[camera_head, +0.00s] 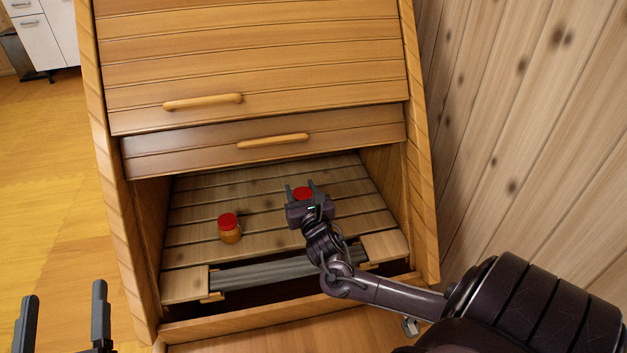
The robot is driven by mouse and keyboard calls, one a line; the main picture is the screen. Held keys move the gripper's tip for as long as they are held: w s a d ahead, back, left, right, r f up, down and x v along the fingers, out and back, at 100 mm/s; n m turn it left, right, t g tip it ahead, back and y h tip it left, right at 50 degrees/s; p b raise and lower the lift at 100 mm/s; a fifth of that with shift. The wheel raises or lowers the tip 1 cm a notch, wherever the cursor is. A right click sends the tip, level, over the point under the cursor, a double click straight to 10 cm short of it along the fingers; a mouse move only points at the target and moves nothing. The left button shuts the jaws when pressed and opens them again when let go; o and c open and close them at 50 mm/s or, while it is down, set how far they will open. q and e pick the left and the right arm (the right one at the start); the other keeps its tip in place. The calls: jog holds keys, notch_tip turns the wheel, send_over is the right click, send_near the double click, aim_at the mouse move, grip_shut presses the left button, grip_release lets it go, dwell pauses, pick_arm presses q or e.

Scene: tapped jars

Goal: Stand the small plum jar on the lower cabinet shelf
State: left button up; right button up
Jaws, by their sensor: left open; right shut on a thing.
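My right gripper (302,187) reaches into the open lower compartment of the wooden cabinet and is shut on a red-lidded jar (303,193). Only this jar's red lid shows between the fingers; its body is hidden, so I cannot tell its colour. The lower cabinet shelf (270,218), made of slats, lies beneath the gripper; I cannot tell whether the held jar touches it. My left gripper (65,292) is open and empty at the lower left, outside the cabinet.
An orange jar with a red lid (229,229) stands upright on the shelf, left of my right gripper. A partly raised wooden front with a handle (272,141) hangs above the opening. A grey bar (285,271) crosses the shelf's front. Slats between the jars are clear.

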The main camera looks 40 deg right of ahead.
pick_arm(q)
jog(key=r, duration=0.1)
jog(key=t, duration=0.1)
jog(key=r, duration=0.1)
jog(key=shift+s+a+r+h, duration=0.2)
jog(key=shift+s+r+h, duration=0.05)
jog(key=shift+r+h, duration=0.05)
pick_arm(e)
jog(key=shift+m+g+h, duration=0.3)
jog(key=shift+m+h, duration=0.3)
jog(key=shift+h, duration=0.1)
jog(key=d, duration=0.5)
jog(key=shift+w+f, duration=0.25)
jog(key=shift+f, duration=0.05)
